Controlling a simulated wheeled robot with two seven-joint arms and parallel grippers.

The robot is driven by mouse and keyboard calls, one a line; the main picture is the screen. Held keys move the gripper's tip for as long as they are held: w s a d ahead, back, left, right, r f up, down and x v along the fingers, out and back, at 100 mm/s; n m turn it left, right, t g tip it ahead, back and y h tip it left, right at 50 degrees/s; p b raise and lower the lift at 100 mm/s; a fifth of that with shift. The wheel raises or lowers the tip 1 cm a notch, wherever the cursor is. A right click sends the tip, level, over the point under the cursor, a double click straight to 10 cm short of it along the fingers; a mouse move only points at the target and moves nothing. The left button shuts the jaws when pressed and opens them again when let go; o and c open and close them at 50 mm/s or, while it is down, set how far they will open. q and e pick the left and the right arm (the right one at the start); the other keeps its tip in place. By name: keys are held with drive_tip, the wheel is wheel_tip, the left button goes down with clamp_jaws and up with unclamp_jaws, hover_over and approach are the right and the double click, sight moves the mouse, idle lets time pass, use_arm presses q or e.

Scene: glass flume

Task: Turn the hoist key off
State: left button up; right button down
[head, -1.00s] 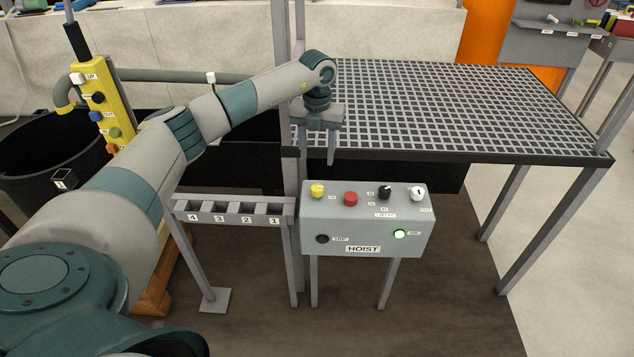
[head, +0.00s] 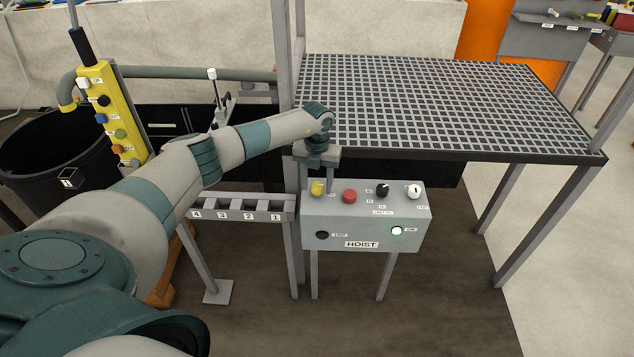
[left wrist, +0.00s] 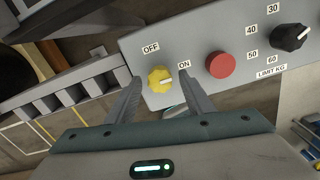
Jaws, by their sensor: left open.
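The grey hoist box (head: 345,220) carries a yellow knob (head: 317,188) at the left of its top panel. In the left wrist view the yellow knob (left wrist: 160,79) sits between labels OFF and ON, its pale pointer mark towards ON. I take this knob for the hoist key. A green light (head: 397,230) glows on the front of the box. My left gripper (head: 318,183) is open above the knob. In the left wrist view its fingers (left wrist: 159,88) stand on either side of the knob, and I cannot tell whether they touch it. My right gripper is out of view.
A numbered slot rack (head: 237,207) adjoins the box on the left. A grated table (head: 430,100) stands behind.

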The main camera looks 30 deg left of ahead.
use_arm(q)
drive_tip(key=c, duration=1)
drive_tip(key=shift+c, duration=0.2)
